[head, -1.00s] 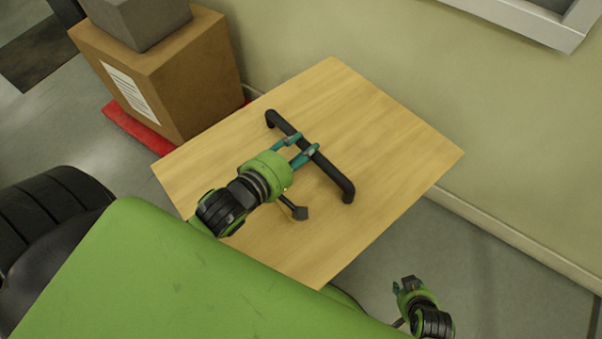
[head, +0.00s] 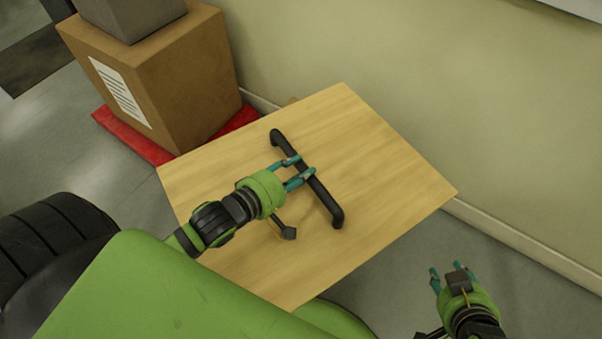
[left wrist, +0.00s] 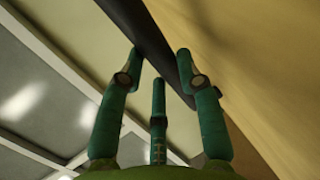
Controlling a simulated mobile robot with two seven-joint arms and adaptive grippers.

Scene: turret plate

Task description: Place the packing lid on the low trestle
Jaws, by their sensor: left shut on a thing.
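The packing lid (head: 385,165) is a flat light-wood board with a black bar handle (head: 322,196), in the middle of the head view. My left gripper (head: 299,172) is shut on the middle of this handle. In the left wrist view its teal fingers (left wrist: 158,72) close around the dark handle (left wrist: 135,20), with the wooden face at the right. My right gripper (head: 449,271) is empty, fingers apart, below the lid's right corner in the picture. I cannot make out the low trestle; the lid hides what lies behind it.
A cardboard box (head: 180,85) with a grey box (head: 125,15) on top stands on a red base (head: 130,137) left of the lid. A beige wall (head: 430,80) runs behind. A small tan bit (head: 293,100) shows past the lid's far edge. Grey floor shows at lower right.

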